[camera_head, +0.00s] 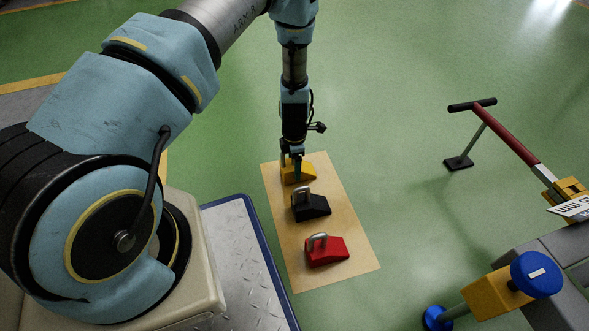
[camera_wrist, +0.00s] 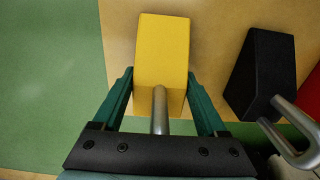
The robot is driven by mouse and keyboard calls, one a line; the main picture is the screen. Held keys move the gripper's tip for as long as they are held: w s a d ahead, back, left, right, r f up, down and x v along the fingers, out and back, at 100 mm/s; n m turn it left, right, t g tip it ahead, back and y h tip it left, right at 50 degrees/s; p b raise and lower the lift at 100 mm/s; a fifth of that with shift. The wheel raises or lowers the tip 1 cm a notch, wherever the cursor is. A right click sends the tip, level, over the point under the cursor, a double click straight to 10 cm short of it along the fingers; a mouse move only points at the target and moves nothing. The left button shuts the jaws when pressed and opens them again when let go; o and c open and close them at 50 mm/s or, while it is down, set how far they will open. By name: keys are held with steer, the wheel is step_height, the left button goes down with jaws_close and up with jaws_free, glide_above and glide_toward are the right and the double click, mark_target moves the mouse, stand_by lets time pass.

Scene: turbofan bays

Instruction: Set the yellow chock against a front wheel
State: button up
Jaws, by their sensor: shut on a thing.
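The yellow chock (camera_head: 306,171) stands at the far end of a tan mat (camera_head: 352,258) on the floor. It also shows in the wrist view (camera_wrist: 162,45), with its grey handle pointing toward the wrist. My gripper (camera_head: 291,174) points down at this chock and is shut on it. In the wrist view the two green fingers (camera_wrist: 161,80) lie along either side of it. The chock appears to rest on the mat. I cannot clearly make out a front wheel in either view.
A black chock (camera_head: 312,207) and a red chock (camera_head: 327,252) stand nearer on the mat. At right are a red tow bar (camera_head: 508,138) with a black T-handle and a grey cart (camera_head: 530,262) with blue-capped yellow fittings. Green floor between is clear.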

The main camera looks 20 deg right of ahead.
jaws_close()
